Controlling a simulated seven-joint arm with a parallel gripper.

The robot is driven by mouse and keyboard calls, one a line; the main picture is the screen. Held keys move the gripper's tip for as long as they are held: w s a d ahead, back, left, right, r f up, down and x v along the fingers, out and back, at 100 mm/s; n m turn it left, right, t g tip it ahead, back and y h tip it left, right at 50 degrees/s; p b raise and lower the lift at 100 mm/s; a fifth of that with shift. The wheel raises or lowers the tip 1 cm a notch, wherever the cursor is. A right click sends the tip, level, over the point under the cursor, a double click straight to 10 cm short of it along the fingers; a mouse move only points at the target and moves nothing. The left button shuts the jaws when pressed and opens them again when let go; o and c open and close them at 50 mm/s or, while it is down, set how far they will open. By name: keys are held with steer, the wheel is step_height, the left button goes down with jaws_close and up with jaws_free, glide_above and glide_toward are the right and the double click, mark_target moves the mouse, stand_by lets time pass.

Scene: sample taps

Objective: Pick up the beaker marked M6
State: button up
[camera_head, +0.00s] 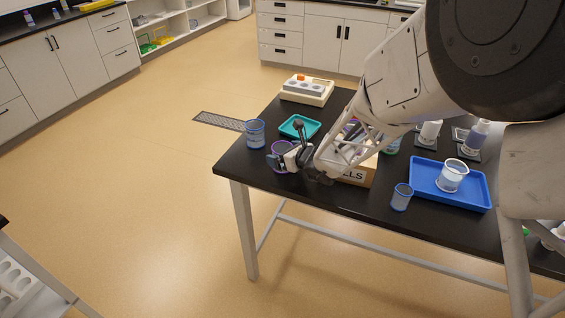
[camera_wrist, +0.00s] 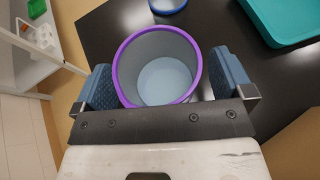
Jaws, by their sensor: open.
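A purple-rimmed beaker (camera_wrist: 158,44) stands upright in the wrist view, its inside looking grey and pale blue. In the head view it shows partly (camera_head: 280,147) behind my gripper, near the table's left end. My gripper (camera_wrist: 166,78) is open, with one blue finger on each side of this beaker; I cannot tell whether they touch it. In the head view my gripper (camera_head: 281,160) points toward the left. A blue beaker (camera_head: 255,133), another blue beaker (camera_head: 401,198) and a clear beaker (camera_head: 452,174) also stand there. No M6 mark is legible on any beaker.
The black table (camera_head: 330,203) holds a teal tray (camera_head: 311,133) close behind the purple-rimmed beaker. A cardboard box (camera_head: 357,176) stands right of my gripper, partly hidden by my arm. A blue tray (camera_head: 425,193) lies further right. A device with an orange knob (camera_head: 307,91) stands at the back.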

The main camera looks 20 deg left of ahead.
stand_by(0.3)
steer(key=c, duration=1.1)
steer(key=shift+r, duration=0.25)
steer(key=shift+r, duration=1.6)
steer(key=shift+s+d+r, duration=0.2)
steer(key=shift+s+d, duration=1.35)
steer(key=shift+s, duration=0.55)
steer(key=shift+s+d+r, duration=0.25)
steer(key=shift+s+d, duration=1.35)
steer(key=shift+s, duration=0.55)
steer(key=shift+s+d+r, duration=0.2)
steer(key=shift+s+d, duration=1.35)
steer(key=shift+s, duration=0.55)
steer(key=shift+s, duration=0.1)
